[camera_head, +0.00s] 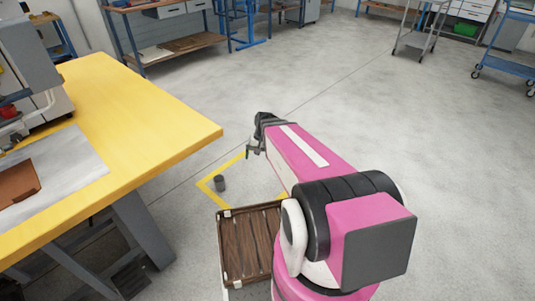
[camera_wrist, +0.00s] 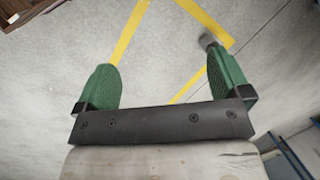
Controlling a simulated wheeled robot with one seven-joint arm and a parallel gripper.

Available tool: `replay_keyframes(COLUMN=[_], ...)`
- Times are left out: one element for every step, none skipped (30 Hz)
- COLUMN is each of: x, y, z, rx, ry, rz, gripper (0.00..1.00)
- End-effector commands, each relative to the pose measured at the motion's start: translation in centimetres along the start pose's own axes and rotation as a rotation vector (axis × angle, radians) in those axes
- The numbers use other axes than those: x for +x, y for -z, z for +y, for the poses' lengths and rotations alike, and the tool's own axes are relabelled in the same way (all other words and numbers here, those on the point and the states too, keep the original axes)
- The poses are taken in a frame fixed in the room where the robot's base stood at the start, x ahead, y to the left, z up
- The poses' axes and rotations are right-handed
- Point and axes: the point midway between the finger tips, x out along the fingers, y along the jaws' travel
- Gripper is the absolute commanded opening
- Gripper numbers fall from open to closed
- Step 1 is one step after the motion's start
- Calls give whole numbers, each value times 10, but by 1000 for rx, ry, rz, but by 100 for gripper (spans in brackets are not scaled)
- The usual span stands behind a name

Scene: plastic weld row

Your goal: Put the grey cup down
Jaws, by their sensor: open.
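The grey cup (camera_head: 219,183) stands on the floor inside a yellow taped outline (camera_head: 205,187), near its left corner. In the wrist view the cup (camera_wrist: 207,40) shows at the upper right, partly hidden behind the right green finger. My gripper (camera_head: 250,151) is up and to the right of the cup in the head view, apart from it. In the wrist view my gripper (camera_wrist: 165,85) has its two green fingers spread wide, with only bare floor and yellow tape between them.
A yellow-topped table (camera_head: 150,110) stands at the left, with a brown flat piece (camera_head: 17,183) on a grey sheet. A wooden-slatted crate (camera_head: 250,245) is just in front of the taped outline. The grey floor beyond is open, with shelves and carts at the back.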

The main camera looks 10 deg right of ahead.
Motion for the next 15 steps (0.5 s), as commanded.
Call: replay_keyframes(x=[-20,-27,-36,-41,-46,-51,-54,-56,-57,-58,-58,-58,-58,-57,-57], y=[-29,-36,-44,-49,-53,-57,-58,-60,-60,-60,-60,-59,-58,-58,-58], z=[8,12,17,20,22,25,26,27,28,28,28,28,28,28,28], rx=[-46,-74,-104,-124,-141,-159,-169,-177,-184,-187,-189,-189,-189,-189,-188], ry=[-43,-69,-99,-118,-136,-154,-164,-171,-179,-182,-184,-184,-184,-184,-183], rz=[40,59,82,96,108,120,127,132,137,139,140,140,140,139,139], gripper=[95,95,95,95,95,95,95,95,95,95,95,95,95,95,95])
